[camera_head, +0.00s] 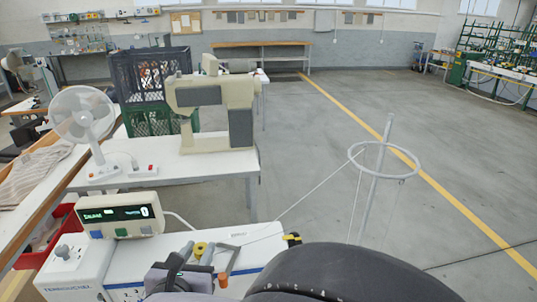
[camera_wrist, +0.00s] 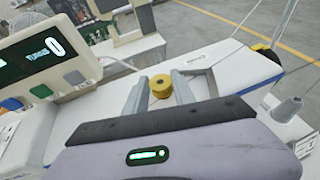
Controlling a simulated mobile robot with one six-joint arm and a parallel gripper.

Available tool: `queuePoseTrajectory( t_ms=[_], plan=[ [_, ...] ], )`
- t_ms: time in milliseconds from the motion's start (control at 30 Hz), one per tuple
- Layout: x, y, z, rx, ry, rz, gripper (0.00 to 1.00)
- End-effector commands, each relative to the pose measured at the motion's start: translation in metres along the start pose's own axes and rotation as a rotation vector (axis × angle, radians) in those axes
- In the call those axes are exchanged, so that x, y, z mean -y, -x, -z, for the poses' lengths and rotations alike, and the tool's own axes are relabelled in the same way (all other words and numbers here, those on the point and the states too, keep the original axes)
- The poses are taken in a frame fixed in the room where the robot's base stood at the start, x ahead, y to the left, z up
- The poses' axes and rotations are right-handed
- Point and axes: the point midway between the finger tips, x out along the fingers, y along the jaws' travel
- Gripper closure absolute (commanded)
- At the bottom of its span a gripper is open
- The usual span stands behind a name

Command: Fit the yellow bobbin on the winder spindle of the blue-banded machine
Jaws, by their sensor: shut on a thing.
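The yellow bobbin (camera_wrist: 160,87) is held between the two grey fingers of my gripper (camera_wrist: 159,82), above the white top of the nearest machine (camera_head: 235,240). The bobbin (camera_head: 201,248) also shows small in the head view, beside the fingers. My gripper is shut on it. The winder spindle cannot be made out for certain. A small black and yellow part (camera_wrist: 265,50) sits at the far right end of the machine's top. It also shows in the head view (camera_head: 291,239).
A display box (camera_head: 120,214) with buttons stands at the machine's left. A thread stand with a ring (camera_head: 384,160) rises at right, threads slanting to the machine. Behind are a beige machine (camera_head: 212,105), a white fan (camera_head: 84,120) and a dark crate (camera_head: 150,80).

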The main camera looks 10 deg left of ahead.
Motion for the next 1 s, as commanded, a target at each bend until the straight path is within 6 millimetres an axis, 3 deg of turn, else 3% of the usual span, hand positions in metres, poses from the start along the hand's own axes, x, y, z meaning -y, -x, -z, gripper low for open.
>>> queuePoseTrajectory(
  t_ms=[333, 367, 467, 767, 1000],
  plan=[
    [0.0, -0.002, 0.004, 0.0, 0.0, 0.0, 1.0],
    [0.0, -0.001, 0.003, 0.0, 0.0, 0.0, 0.63],
    [0.0, -0.001, 0.003, 0.0, 0.0, 0.0, 0.44],
    [0.0, -0.001, 0.003, 0.0, 0.0, 0.0, 0.44],
    [0.0, 0.005, -0.013, 0.0, -0.001, 0.0, 0.44]
  ],
)
